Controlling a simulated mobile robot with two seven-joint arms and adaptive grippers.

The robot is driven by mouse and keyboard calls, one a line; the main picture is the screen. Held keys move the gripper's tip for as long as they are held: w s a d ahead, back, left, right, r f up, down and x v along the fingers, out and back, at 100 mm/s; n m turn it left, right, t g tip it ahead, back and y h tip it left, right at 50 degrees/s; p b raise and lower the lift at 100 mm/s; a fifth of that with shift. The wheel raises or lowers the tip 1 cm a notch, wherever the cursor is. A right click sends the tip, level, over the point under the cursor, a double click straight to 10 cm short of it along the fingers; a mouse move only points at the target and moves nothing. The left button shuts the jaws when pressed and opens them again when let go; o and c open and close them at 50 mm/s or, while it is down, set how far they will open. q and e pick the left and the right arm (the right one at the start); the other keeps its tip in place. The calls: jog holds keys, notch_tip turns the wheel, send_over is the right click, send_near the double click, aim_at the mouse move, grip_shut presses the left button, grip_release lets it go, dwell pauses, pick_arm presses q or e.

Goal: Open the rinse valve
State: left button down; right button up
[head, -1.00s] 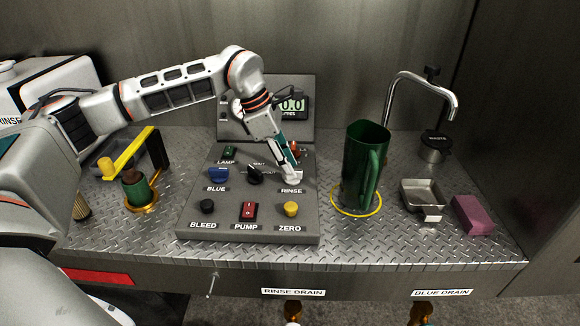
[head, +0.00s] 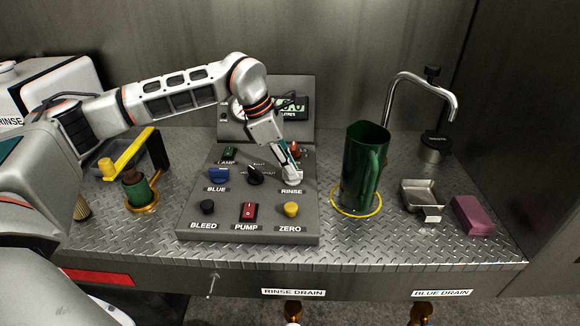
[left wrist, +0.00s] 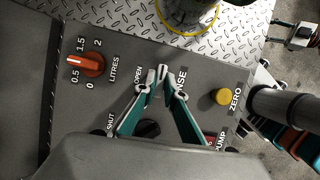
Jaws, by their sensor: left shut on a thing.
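The grey control panel (head: 228,224) stands on the bench in the head view. My left gripper (head: 292,175) reaches down to it just above the RINSE label. In the left wrist view its two fingers (left wrist: 160,86) close in on a small pale handle, the rinse valve (left wrist: 162,73), beside the label. The gripper is shut on this handle, which the fingers mostly hide. The words OPEN and SHUT show left of the fingers. How far the handle is turned is hard to tell.
Near the gripper are the yellow ZERO button (head: 291,209), the red PUMP switch (head: 249,210), a black selector knob (head: 255,175) and the orange litres dial (left wrist: 88,64). A green jug (head: 362,170) stands to the right within a yellow ring. A blue valve (head: 218,174) is at left.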

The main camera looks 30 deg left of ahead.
pick_arm(q)
jog(key=n+t, duration=0.1)
jog(key=n, duration=0.2)
jog(key=shift+s+n+y+p, duration=0.1)
jog(key=shift+n+y+p, duration=0.2)
jog(key=shift+y+p, duration=0.1)
jog(key=n, duration=0.2)
jog(key=n+t+y, duration=0.1)
jog(key=shift+d+n, duration=0.2)
jog(key=shift+n, duration=0.2)
jog(key=n+y, duration=0.2)
jog(key=n, duration=0.3)
jog(key=shift+d, duration=0.1)
jog(key=shift+d+n+y, duration=0.1)
jog(key=shift+n+y, duration=0.9)
jog(key=shift+n, duration=1.4)
jog(key=c, duration=2.1)
grip_release()
jog(key=shift+r, duration=0.1)
